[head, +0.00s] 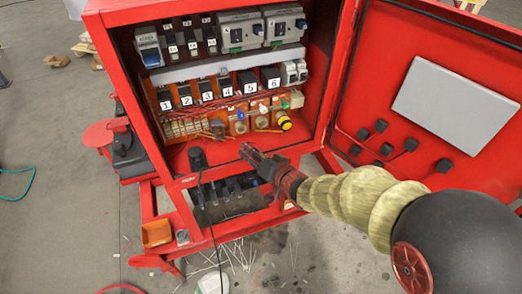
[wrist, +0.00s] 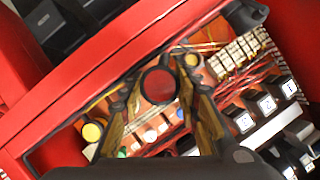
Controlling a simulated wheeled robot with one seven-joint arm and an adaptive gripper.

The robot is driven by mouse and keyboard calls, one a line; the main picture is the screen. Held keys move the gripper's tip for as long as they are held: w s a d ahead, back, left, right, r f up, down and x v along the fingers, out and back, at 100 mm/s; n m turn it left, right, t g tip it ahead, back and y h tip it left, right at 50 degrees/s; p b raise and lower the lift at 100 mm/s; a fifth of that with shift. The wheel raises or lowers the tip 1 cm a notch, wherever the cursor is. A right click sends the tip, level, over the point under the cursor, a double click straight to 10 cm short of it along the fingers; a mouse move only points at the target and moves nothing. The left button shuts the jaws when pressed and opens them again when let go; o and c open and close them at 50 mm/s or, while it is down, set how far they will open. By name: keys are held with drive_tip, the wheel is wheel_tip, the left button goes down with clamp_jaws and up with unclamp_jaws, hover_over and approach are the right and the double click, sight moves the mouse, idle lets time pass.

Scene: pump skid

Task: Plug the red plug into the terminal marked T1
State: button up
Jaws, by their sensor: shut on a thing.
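The red plug (wrist: 159,85) shows in the wrist view as a dark red round end between my fingertips. My gripper (wrist: 160,92) is shut on it. In the head view my gripper (head: 250,156) is at the open front of the red cabinet, and I cannot make out the plug there. A row of small round terminals (head: 240,127) sits low inside the cabinet, beyond and above my gripper, some with blue, green or yellow parts. No T1 marking is readable in either view.
A black plug-like part (head: 197,157) with a cable stands on the cabinet's floor edge, left of my gripper. Numbered black blocks (head: 227,85) run above the terminals. The open red door (head: 360,100) stands at the right. The cabinet's lower lip (head: 215,170) is close by.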

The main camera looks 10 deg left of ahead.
approach(239, 131)
drive_tip(key=shift+w+a+f+b, duration=0.2)
drive_tip(key=shift+a+f, duration=0.35)
drive_tip(key=shift+f, duration=0.05)
drive_tip(key=shift+w+a+f+b, duration=0.15)
drive_tip(key=shift+w+a+f, duration=0.05)
drive_tip(key=shift+a+f, duration=0.35)
drive_tip(key=shift+w+a, duration=0.1)
drive_tip(key=shift+w, duration=0.1)
drive_tip(key=shift+w+a+r, duration=0.1)
drive_tip(key=shift+w+a, duration=0.35)
drive_tip(key=shift+w, duration=0.25)
drive_tip(key=shift+w+a, duration=0.4)
drive_tip(key=shift+w, duration=0.35)
idle(1.1)
drive_tip(key=o, duration=1.1)
drive_tip(key=shift+o, duration=0.5)
drive_tip(key=v, duration=1.2)
